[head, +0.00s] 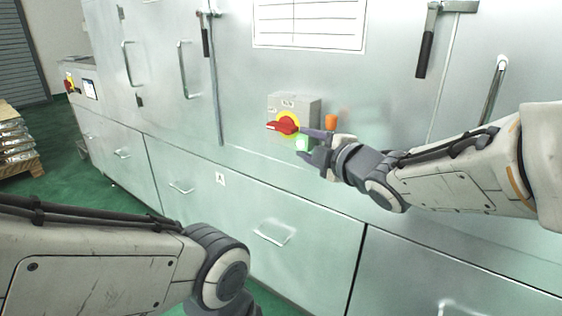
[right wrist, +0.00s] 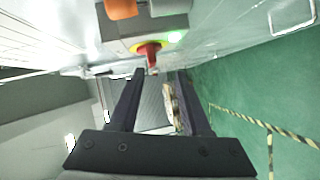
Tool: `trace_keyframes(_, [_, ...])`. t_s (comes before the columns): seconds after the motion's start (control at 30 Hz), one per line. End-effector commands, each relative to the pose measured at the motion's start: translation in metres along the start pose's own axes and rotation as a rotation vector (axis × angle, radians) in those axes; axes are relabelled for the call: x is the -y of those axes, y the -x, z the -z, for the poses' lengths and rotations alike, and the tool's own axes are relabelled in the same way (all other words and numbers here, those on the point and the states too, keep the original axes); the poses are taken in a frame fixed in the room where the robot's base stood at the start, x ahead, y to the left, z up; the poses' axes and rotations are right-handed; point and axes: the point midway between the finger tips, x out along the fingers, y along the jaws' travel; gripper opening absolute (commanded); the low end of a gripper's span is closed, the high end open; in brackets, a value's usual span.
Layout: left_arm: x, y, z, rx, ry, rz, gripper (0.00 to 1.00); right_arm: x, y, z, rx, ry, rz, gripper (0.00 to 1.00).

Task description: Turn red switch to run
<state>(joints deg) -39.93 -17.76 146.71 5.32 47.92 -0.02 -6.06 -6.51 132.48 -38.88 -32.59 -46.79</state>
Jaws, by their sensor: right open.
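The red switch (head: 286,124) is a rotary handle on a yellow disc, on the front of a small grey box (head: 289,104) fixed to the metal cabinet. My right gripper (head: 303,143) is open and empty, just right of the switch, fingers pointing left towards it. In the right wrist view the red switch (right wrist: 151,51) shows just above the open fingertips (right wrist: 160,74); I see no clear contact. The switch's markings are too small to read. My left arm shows at the lower left, but its gripper is out of frame.
A lit green lamp (head: 302,143) and an orange part (head: 331,121) are close to the right gripper. The cabinet (head: 180,120) has projecting handles. A black-gripped lever (head: 425,54) hangs at the upper right. A pallet of castings (head: 16,140) stands on the green floor at far left.

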Motion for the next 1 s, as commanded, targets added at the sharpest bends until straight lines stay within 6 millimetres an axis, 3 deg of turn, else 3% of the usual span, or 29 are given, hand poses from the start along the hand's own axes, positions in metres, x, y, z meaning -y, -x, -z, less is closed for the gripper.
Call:
trace_keyframes(0.03, [0.002, -0.023, -0.001, -0.001, 0.000, 0.000, 1.00, 0.010, -0.004, -0.007, -0.026, 0.061, -0.043, 0.47])
trace_keyframes(0.2, [0.003, -0.037, -0.002, -0.001, 0.000, 0.000, 1.00, 0.003, -0.004, -0.007, -0.096, 0.197, -0.129, 0.47])
trace_keyframes(0.37, [0.003, -0.039, -0.002, -0.001, 0.000, 0.000, 1.00, -0.002, -0.013, -0.004, -0.114, 0.226, -0.147, 0.47])
trace_keyframes(0.8, [0.003, -0.043, -0.002, -0.001, 0.000, 0.000, 1.00, -0.013, -0.088, 0.006, -0.112, 0.223, -0.145, 0.47])
trace_keyframes(1.0, [0.003, -0.043, -0.002, -0.001, 0.000, 0.000, 1.00, -0.015, -0.104, 0.008, -0.111, 0.222, -0.146, 0.47])
